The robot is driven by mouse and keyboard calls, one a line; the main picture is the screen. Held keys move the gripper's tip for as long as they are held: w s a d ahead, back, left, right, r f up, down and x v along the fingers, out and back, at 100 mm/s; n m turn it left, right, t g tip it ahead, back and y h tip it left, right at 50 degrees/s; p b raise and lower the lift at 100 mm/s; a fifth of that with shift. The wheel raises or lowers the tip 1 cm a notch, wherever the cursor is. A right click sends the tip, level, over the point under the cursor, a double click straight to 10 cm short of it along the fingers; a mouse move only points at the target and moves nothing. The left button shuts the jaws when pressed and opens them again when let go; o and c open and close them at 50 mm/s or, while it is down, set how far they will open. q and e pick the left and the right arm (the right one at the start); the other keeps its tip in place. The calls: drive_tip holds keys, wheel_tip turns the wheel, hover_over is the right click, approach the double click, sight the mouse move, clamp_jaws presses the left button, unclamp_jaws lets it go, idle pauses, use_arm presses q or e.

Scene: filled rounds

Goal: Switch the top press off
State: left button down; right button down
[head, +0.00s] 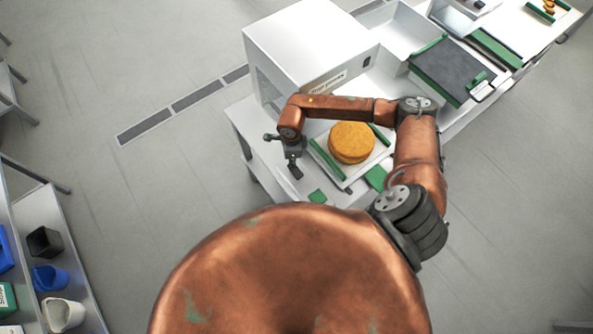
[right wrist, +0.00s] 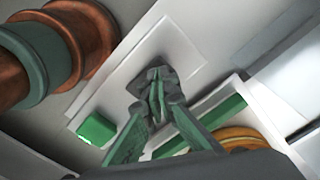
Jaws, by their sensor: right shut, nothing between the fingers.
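A white box-shaped machine (head: 310,45) stands on the bench in the head view. Its front carries a label plate (head: 328,81), too small to read surely, and a small dark switch-like part (head: 367,62). I cannot tell how that part is set. My right gripper (head: 295,172) is shut and empty, pointing down over the bench's left front edge, left of a tray. In the right wrist view its fingertips (right wrist: 158,85) meet above a pale surface. It is apart from the dark part, with my forearm between them. My left gripper is not in view.
Golden round cakes (head: 352,142) lie on a white tray with green rails (head: 327,159). A green block (head: 317,197) lies near the bench edge; it also shows in the right wrist view (right wrist: 97,129). A dark plate (head: 452,70) lies further right. A shelf with containers (head: 62,313) stands lower left.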

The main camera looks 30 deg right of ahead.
drive_tip(key=shift+f+b, duration=0.45)
drive_tip(key=shift+f, duration=0.15)
idle(0.3)
drive_tip(key=shift+r+p, duration=1.8)
drive_tip(key=shift+r, duration=1.8)
drive_tip(key=shift+f, duration=0.1)
